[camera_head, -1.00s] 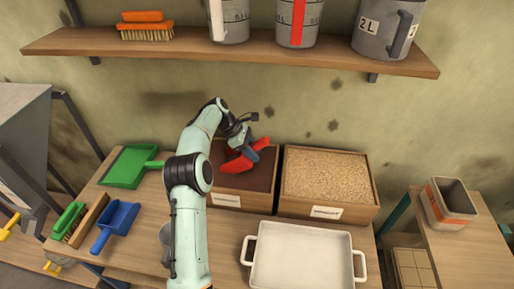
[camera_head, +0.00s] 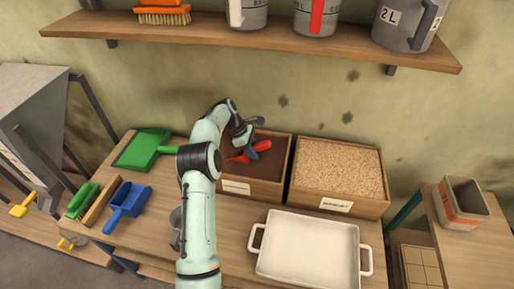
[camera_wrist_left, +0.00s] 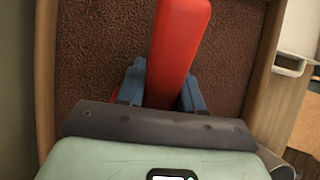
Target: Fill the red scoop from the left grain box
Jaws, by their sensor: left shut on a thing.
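The left grain box (camera_head: 266,191) is a wooden box of dark brown, fine grain (camera_head: 276,167) with a white label on its front. My left gripper (camera_head: 252,151) is over this box, shut on the red scoop (camera_head: 264,146). In the left wrist view the scoop's red handle (camera_wrist_left: 180,38) runs up between the blue fingers of the gripper (camera_wrist_left: 160,88), with the brown grain behind it. In the head view a red part of the scoop shows low at the grain surface. The rest of its bowl is hidden, so I cannot tell how much it holds.
A box of pale grain (camera_head: 340,168) stands just right of it. A white tray (camera_head: 310,225) is in front. A green scoop (camera_head: 143,149), a blue scoop (camera_head: 128,203) and a brush (camera_head: 82,200) lie left. A shelf (camera_head: 270,38) with jugs hangs above.

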